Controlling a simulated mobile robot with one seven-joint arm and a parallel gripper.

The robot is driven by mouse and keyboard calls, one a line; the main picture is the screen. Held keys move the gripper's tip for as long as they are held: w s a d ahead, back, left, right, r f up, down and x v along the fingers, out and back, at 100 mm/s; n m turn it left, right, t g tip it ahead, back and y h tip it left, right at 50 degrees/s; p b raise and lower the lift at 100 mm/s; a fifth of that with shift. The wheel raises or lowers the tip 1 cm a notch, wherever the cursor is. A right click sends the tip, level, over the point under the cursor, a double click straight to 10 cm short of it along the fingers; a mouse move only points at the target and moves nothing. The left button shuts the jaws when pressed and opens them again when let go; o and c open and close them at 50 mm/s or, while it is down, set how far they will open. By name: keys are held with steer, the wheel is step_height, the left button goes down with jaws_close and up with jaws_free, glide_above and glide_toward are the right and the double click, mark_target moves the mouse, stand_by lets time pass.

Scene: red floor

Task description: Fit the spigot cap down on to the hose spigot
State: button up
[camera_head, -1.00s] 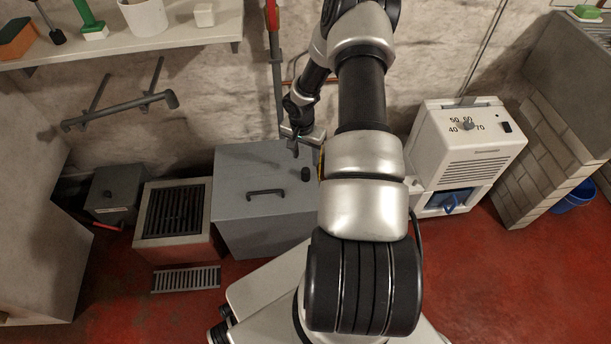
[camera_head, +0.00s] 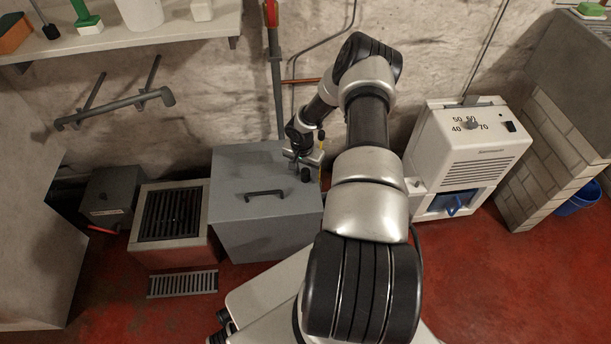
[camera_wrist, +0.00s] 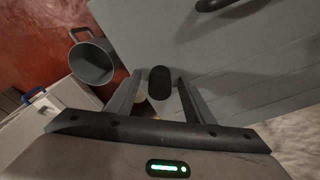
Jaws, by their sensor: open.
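The spigot cap (camera_head: 305,174), a small black cylinder, stands on the right part of the grey box's lid. In the wrist view the cap (camera_wrist: 159,81) shows as a dark rounded shape between my two fingers. My gripper (camera_head: 303,164) is open, pointing down just above the cap. In the wrist view my gripper (camera_wrist: 159,80) has one finger on each side of the cap with gaps showing; I cannot tell how far down they reach. I cannot make out the hose spigot clearly; my arm covers part of the wall to the right.
The grey box (camera_head: 240,217) has a bar handle (camera_head: 265,194) on its lid, left of the cap. A white dehumidifier (camera_head: 475,150) stands right of my arm. A shelf (camera_head: 130,45) and grey wall bar (camera_head: 115,108) are at left. A grey bucket (camera_wrist: 92,64) shows in the wrist view.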

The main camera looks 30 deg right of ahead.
steer(key=c, duration=1.1)
